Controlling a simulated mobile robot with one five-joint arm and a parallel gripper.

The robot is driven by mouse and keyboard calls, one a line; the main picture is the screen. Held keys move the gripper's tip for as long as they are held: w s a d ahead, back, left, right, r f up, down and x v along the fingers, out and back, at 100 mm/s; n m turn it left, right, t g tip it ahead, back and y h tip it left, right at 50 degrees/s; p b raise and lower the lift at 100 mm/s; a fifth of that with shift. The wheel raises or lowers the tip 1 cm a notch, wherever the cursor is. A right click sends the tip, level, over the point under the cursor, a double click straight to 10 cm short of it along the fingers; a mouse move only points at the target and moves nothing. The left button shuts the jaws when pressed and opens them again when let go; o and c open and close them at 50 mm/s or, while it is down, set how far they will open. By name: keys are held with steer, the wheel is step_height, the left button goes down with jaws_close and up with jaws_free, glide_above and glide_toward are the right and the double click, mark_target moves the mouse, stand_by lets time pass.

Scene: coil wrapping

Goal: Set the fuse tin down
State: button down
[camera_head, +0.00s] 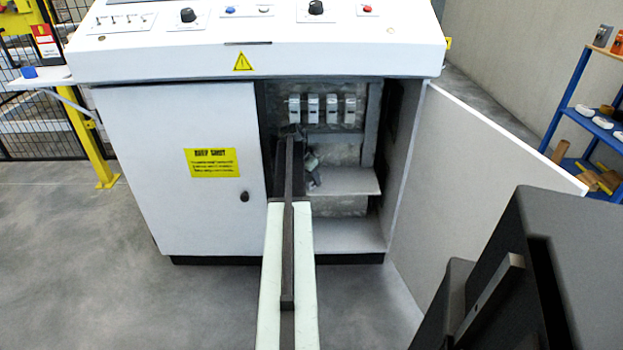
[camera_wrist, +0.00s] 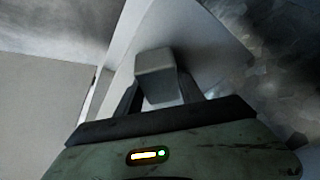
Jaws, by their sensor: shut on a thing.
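The fuse tin (camera_wrist: 157,68) is a small plain grey box in the wrist view. My gripper (camera_wrist: 157,92) is shut on it, with one dark finger on each side. In the head view my arm reaches into the open right bay of the white cabinet, and my gripper (camera_head: 312,165) is over the left part of the inner shelf (camera_head: 348,182). I cannot make out the tin there. Whether the tin touches the shelf, I cannot tell.
Several pale fuse blocks (camera_head: 330,109) line the bay's back wall above the shelf. The open cabinet door (camera_head: 485,190) stands to the right and the shut left door (camera_head: 170,160) to the left. The shelf's right part looks clear. A blue rack (camera_head: 575,120) stands far right.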

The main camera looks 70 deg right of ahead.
steer(key=shift+f, duration=0.2)
steer(key=c, duration=0.7)
jaws_free()
steer(key=shift+r, duration=0.1)
steer(key=p+v, duration=1.1)
steer(key=v, duration=0.1)
steer(key=shift+a+r, duration=0.1)
steer(key=shift+r, duration=0.05)
